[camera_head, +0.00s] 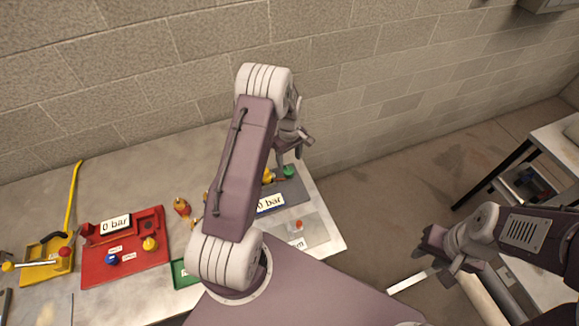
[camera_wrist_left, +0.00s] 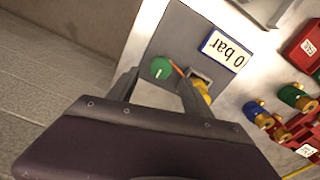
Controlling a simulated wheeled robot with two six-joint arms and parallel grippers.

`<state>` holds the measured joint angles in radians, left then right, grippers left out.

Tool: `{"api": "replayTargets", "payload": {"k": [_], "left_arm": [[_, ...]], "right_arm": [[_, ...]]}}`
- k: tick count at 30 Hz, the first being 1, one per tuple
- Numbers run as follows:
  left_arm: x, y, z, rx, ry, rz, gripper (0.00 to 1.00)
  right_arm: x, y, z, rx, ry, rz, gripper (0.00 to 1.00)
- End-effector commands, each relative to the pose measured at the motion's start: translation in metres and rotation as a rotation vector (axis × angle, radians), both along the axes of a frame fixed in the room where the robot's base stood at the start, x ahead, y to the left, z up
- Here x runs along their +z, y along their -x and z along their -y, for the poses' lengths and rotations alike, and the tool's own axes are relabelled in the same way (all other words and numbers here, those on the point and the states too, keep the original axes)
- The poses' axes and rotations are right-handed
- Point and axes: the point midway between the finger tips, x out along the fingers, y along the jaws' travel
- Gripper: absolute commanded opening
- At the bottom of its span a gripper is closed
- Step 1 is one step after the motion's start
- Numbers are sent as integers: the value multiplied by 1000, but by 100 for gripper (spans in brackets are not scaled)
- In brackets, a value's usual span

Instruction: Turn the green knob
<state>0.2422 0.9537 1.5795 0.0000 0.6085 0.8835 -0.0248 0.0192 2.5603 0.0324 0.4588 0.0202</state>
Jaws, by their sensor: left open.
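The green knob (camera_head: 289,171) sits on a grey panel (camera_head: 290,193) near the right end of the metal table. In the left wrist view the round green knob (camera_wrist_left: 161,68) shows a pale mark on its face. My left gripper (camera_head: 291,152) is open just above the knob. In the left wrist view the knob appears between and just beyond the fingertips of my left gripper (camera_wrist_left: 158,75); I cannot tell whether they touch it. My right gripper (camera_head: 437,262) is off to the right over the floor, away from the panel, its jaws unclear.
A "0 bar" label (camera_head: 270,203) and a yellow fitting (camera_wrist_left: 203,88) are close to the knob. A red panel (camera_head: 125,262) and a yellow panel (camera_head: 47,266) lie further left. A brick wall (camera_head: 340,80) stands behind the table.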

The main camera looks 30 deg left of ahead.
Motion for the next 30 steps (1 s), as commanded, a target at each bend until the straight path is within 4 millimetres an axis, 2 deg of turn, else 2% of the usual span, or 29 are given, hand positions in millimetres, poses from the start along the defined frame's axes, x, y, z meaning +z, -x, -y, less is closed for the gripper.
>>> {"api": "replayTargets", "payload": {"k": [1,3,9,13,19,20,26,30], "left_arm": [[-8,2,0,0,1,-6,59],[-23,2,0,0,1,-6,59],[-55,1,0,0,0,-2,59],[-64,0,0,0,0,0,59],[-65,0,0,0,0,1,59],[-64,0,0,0,0,0,56],[-64,0,0,0,0,0,0],[-64,0,0,-3,0,0,0]], "right_arm": [[9,0,0,0,0,0,36],[14,0,0,0,0,0,36],[23,0,0,0,0,1,36],[24,0,0,0,0,1,36],[23,0,0,0,0,0,36],[23,0,0,0,0,0,36],[23,0,0,0,0,0,36],[23,0,0,0,0,1,36]]}}
